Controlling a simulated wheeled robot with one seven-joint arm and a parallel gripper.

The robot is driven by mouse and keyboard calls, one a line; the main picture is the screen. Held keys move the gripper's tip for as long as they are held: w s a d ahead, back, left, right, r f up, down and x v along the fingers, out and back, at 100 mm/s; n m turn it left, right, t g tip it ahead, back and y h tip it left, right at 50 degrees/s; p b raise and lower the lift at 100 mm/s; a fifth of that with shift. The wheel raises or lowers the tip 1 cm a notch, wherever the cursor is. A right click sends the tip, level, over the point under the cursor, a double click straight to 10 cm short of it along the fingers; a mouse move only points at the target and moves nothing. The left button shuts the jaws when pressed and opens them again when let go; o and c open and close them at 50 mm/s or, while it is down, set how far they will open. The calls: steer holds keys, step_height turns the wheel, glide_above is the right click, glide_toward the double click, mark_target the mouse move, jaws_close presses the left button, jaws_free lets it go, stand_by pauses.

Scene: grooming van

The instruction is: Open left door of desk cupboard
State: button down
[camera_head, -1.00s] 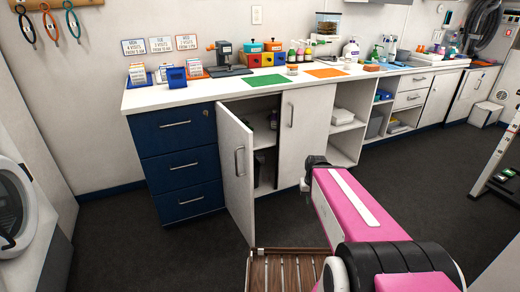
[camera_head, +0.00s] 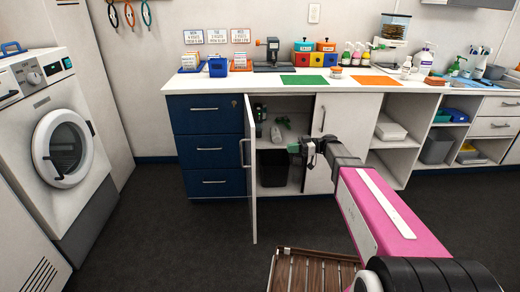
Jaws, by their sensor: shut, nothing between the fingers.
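The desk cupboard stands under the long white counter. Its left door (camera_head: 249,178) is swung wide open towards me, seen nearly edge-on, with its bar handle (camera_head: 243,152) on the left side. Inside the opening are shelves, a dark bin (camera_head: 273,168) and small items above it. The right door (camera_head: 340,135) is closed, its lower part partly hidden by my arm. My gripper (camera_head: 299,149) is shut and empty, in front of the cupboard opening, to the right of the open door and apart from it.
A blue drawer unit (camera_head: 208,146) stands left of the cupboard and open shelves (camera_head: 392,145) stand right of it. A washing machine (camera_head: 60,145) is at the far left. A slatted wooden piece (camera_head: 310,270) is low in front. The dark floor between is clear.

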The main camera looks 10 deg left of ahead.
steer(key=x, duration=1.4)
steer(key=shift+w+r+n+y, duration=0.3)
steer(key=shift+r+n, duration=0.1)
steer(key=shift+r, duration=0.35)
steer(key=shift+a, duration=0.1)
steer(key=s+a+m+t, duration=0.1)
steer(key=s+a+t, duration=0.1)
steer(key=a, duration=0.6)
steer(key=shift+s+a+m+y, duration=0.3)
steer(key=shift+s, duration=0.1)
